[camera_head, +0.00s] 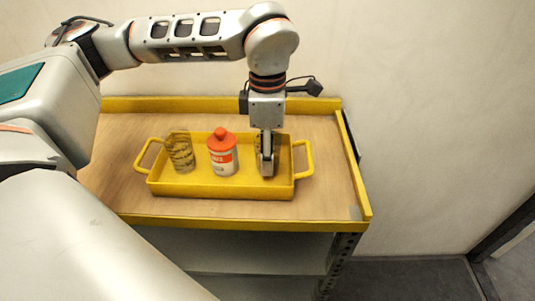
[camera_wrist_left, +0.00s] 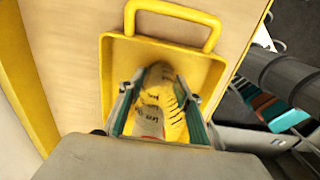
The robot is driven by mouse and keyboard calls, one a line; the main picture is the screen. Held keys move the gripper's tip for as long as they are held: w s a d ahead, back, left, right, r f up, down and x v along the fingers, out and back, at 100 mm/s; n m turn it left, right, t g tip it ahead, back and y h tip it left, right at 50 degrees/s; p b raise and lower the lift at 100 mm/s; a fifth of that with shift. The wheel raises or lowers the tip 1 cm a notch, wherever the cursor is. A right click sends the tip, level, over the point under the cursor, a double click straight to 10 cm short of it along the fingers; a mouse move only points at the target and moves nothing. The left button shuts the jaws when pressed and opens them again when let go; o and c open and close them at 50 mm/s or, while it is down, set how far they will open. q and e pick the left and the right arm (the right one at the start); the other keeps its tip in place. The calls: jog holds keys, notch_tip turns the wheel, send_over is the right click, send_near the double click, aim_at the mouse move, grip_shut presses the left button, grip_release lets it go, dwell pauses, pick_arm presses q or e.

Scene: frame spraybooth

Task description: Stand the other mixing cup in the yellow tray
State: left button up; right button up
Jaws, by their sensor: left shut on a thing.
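The yellow tray (camera_head: 220,191) lies on the wooden top of a cart. One clear mixing cup (camera_head: 180,153) with dark markings stands in the tray's left end. My left gripper (camera_head: 266,168) points down into the tray's right end, shut on the other clear mixing cup (camera_head: 258,156), which its fingers partly hide. In the left wrist view, this cup (camera_wrist_left: 160,92) sits between the two fingers, inside the tray (camera_wrist_left: 205,68) near its handle end. I cannot tell whether its base touches the tray floor. My right gripper is not in view.
A white bottle (camera_head: 223,158) with a red cap stands in the tray between the two cups, close to my left gripper. The cart top (camera_head: 328,180) is bare right of the tray and has a raised yellow edge.

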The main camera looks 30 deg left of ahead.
pick_arm(q)
jog(key=shift+f, duration=0.2)
jog(key=o, duration=0.8)
jog(key=shift+r, duration=0.1)
notch_tip(320, 180, up, 12)
jog(key=shift+r, duration=0.15)
dwell(0.3)
